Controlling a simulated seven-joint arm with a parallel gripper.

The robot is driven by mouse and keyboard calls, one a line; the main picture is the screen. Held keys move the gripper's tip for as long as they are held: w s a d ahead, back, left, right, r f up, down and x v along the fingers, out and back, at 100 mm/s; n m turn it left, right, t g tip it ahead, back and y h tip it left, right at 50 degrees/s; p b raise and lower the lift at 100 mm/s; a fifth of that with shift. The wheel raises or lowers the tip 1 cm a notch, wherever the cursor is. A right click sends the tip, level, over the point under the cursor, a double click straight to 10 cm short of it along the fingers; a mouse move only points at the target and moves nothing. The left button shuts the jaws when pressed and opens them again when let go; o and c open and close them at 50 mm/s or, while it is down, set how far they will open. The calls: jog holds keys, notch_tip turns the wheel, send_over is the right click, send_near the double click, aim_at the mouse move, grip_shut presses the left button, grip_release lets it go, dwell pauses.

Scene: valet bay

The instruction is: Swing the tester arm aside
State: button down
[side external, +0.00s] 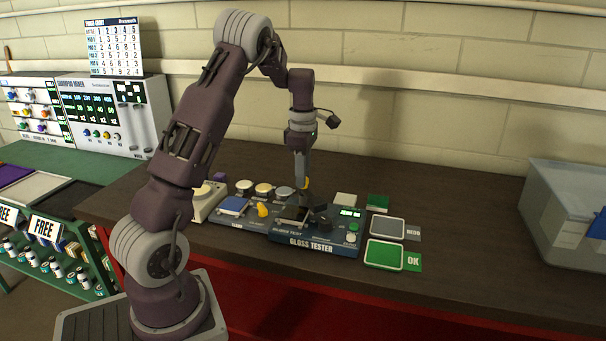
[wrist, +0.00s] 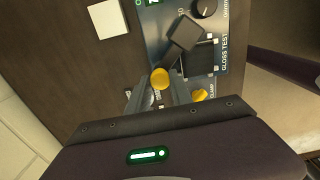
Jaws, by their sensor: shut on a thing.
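The gloss tester (side external: 315,246) is a blue unit on the dark bench. Its tester arm (wrist: 171,62) is a dark bar with a square head (wrist: 185,33), lying beside and partly over a dark square plate (wrist: 201,57). A yellow knob (wrist: 160,77) is at the near end of the bar. My gripper (side external: 302,183) points down over the back of the tester. In the wrist view my gripper (wrist: 159,88) is shut on this yellow knob, one finger each side. In the side view the fingers partly hide the knob (side external: 307,183).
A second yellow knob (side external: 263,210), by the clamp label, is close to the gripper. Blue panel (side external: 232,206) and several round pots (side external: 264,188) stand left. REDO tray (side external: 388,228) and green OK tray (side external: 384,254) lie right. A clear bin (side external: 565,205) is at far right.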

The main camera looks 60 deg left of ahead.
jog(key=n, duration=0.4)
jog(key=shift+r+n, duration=0.1)
jog(key=shift+n, duration=2.4)
jog(key=c, duration=1.1)
grip_release()
jog(key=shift+c, duration=0.2)
notch_tip(320, 180, up, 7)
